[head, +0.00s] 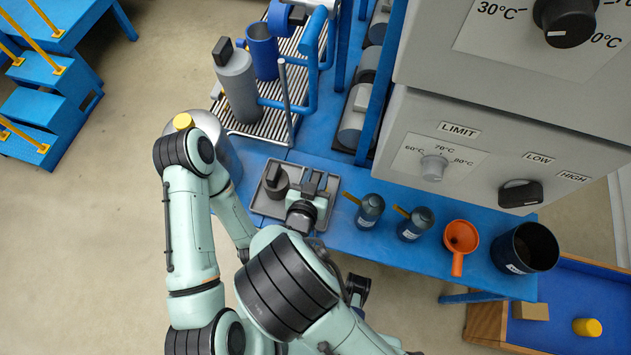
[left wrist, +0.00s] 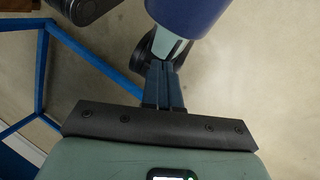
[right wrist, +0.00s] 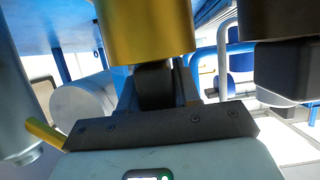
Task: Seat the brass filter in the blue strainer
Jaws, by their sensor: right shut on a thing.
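My right gripper (head: 312,186) is over the grey tray (head: 262,207) on the blue bench. In the right wrist view its fingers (right wrist: 155,88) are shut on the dark grip of the brass filter (right wrist: 145,30). The head view hides the brass body. In the left wrist view a blue cylinder, the blue strainer by its colour, (left wrist: 186,14) shows just beyond my left fingers (left wrist: 164,84), cropped at the top edge. Those fingers are close together, apparently on its thin handle. My arms hide the left gripper and the strainer in the head view.
A dark grey plug with a black grip (head: 275,182) sits in the tray's left part. A rack (head: 255,125) holds a grey bottle and a blue cup (head: 262,50).

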